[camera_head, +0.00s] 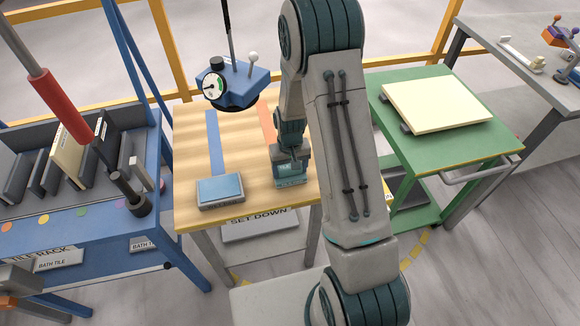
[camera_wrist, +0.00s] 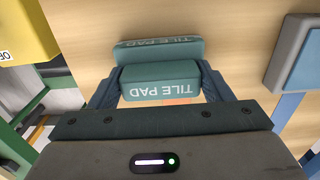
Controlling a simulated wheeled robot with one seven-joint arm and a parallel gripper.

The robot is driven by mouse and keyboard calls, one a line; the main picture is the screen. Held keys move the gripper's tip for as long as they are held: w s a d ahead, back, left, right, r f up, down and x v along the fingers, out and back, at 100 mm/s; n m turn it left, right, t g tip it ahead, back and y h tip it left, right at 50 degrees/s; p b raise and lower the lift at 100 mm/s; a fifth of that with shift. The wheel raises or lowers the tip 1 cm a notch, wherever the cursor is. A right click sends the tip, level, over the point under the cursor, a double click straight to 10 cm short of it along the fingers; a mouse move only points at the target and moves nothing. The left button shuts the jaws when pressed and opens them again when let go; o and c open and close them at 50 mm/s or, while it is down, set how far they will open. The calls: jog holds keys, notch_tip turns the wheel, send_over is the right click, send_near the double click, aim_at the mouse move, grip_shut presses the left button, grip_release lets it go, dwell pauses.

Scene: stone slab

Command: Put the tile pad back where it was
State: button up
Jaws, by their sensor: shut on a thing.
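The tile pad (camera_head: 291,173) is a small teal block at the front right of the wooden table. In the wrist view, the tile pad (camera_wrist: 160,82) shows white "TILE PAD" lettering on its near face and on a flange behind. My gripper (camera_head: 290,152) points down over it, and its two fingers (camera_wrist: 160,92) are shut on the pad's sides. The pad is at or just above the tabletop; I cannot tell whether it touches. My arm hides part of the table's right side.
A grey block with a blue top (camera_head: 220,190) lies left of the pad on the wooden table (camera_head: 245,165). Behind are a blue strip (camera_head: 212,140) and a hanging blue device with a gauge (camera_head: 235,85). A tile rack (camera_head: 80,215) stands left, a green cart (camera_head: 455,150) right.

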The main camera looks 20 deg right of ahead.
jog(key=shift+f, duration=0.2)
jog(key=o, duration=0.9)
jog(key=shift+o, duration=0.2)
jog(key=shift+r, duration=0.1)
notch_tip(320, 180, up, 12)
jog(key=b, duration=0.1)
jog(key=s+r+t, duration=0.1)
jog(key=s+r, duration=0.7)
jog(key=s, duration=0.2)
jog(key=s+r+t, duration=0.2)
jog(key=s+r, duration=0.6)
jog(key=s, duration=0.3)
